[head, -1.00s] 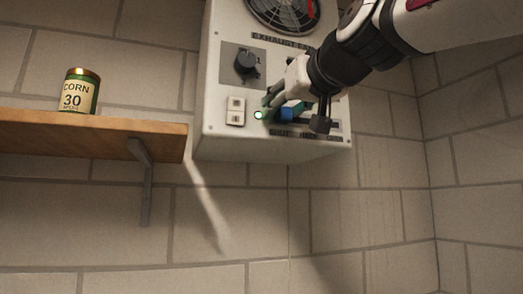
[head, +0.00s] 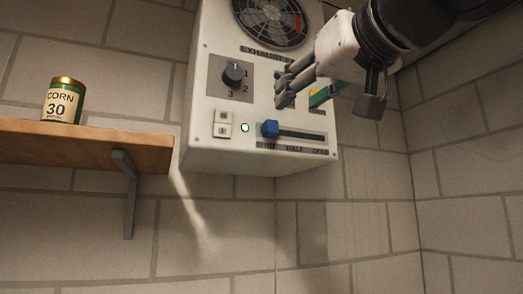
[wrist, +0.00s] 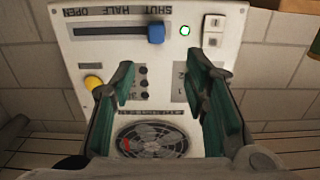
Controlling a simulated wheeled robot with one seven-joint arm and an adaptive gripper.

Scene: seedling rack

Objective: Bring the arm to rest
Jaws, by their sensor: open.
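My gripper (head: 300,88) is open and empty in front of the white control box. In the wrist view its two green-padded fingers (wrist: 162,88) stand apart with the box's panel behind them. The blue slider knob (head: 270,128) sits at the left end of its slot, by the SHUT label; it also shows in the wrist view (wrist: 156,33), clear of the fingers. The black dial (head: 234,74) is left of my gripper in the head view. It is mostly hidden in the wrist view.
The control box (head: 205,145) has a fan (head: 270,18), a lit green lamp (head: 245,127) and a white rocker switch (head: 222,124). A yellow knob (wrist: 93,83) shows in the wrist view. A wooden shelf (head: 90,147) with a corn can (head: 62,102) is at left. Below is bare wall.

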